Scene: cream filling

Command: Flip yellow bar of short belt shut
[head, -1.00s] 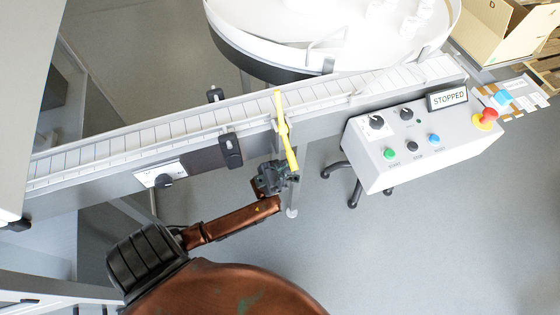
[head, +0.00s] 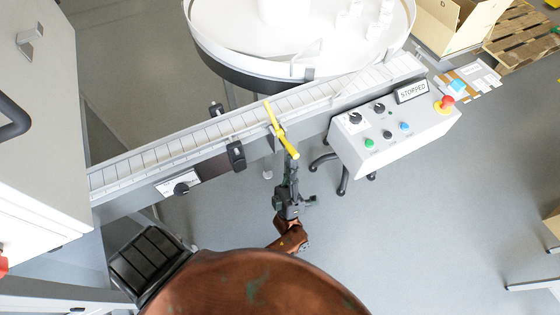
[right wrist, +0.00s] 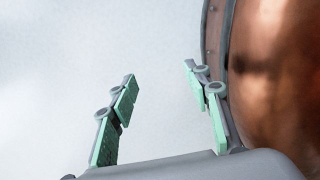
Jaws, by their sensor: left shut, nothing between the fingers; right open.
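The yellow bar (head: 275,120) lies across the near rail of the short belt (head: 200,138). Its far end reaches over the belt, and its near end sticks out past the belt's front side. My left gripper (head: 291,160) is shut and empty, its fingertips at the bar's near end; I cannot tell whether they touch it. My right gripper (right wrist: 163,95) is open and empty in the right wrist view, with pale floor behind its green pads. It does not show in the head view.
A control box (head: 395,135) with buttons and a STOPPED sign stands right of my left gripper. A round white turntable (head: 215,45) is behind the belt. Black clamps (head: 236,155) sit on the belt's sides. A white cabinet (head: 45,120) is at left.

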